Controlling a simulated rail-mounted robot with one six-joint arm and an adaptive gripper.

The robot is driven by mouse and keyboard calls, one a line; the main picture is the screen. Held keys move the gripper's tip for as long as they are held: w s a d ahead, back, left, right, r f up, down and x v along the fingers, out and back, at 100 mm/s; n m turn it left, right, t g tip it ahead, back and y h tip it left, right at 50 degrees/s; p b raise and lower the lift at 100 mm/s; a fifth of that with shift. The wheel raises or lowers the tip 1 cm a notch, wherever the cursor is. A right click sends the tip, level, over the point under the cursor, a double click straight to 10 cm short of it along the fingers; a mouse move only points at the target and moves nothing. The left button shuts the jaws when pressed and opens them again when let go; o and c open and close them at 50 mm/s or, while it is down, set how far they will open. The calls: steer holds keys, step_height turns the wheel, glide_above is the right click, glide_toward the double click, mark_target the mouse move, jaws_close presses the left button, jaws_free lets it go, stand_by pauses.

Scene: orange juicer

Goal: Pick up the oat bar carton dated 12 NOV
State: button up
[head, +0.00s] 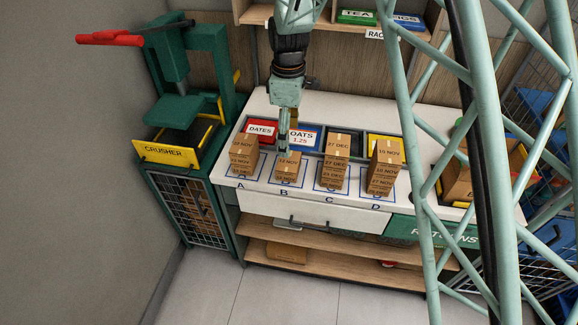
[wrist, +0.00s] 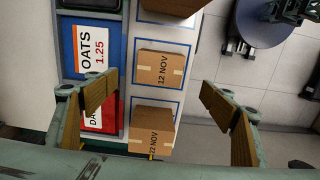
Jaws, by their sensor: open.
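The oat bar carton dated 12 NOV (head: 288,167) is a brown carton with a tape strip, sitting in the blue-outlined square B on the white counter. In the wrist view the 12 NOV carton (wrist: 160,70) shows its labelled top between my fingers. My gripper (head: 286,148) hangs from above over square B. In the wrist view my gripper (wrist: 157,84) is open, with one finger on each side and nothing between the pads. The gap in height between fingertips and carton is hard to tell.
Taller carton stacks stand close by: one topped 22 NOV (head: 243,143) at A, one topped 27 DEC (head: 337,146) at C and one at D (head: 385,155). Behind are the DATES bin (head: 260,130) and OATS bin (head: 301,136). A green crusher (head: 180,110) stands left.

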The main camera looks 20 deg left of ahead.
mark_target(289, 161)
steer(key=shift+f, duration=4.15)
steer(key=shift+f, duration=0.1)
steer(key=shift+f+p, duration=0.4)
steer(key=shift+f, duration=2.1)
steer(key=shift+c, duration=0.6)
steer(key=c, duration=0.9)
steer(key=shift+r, duration=0.2)
steer(key=shift+c, duration=0.2)
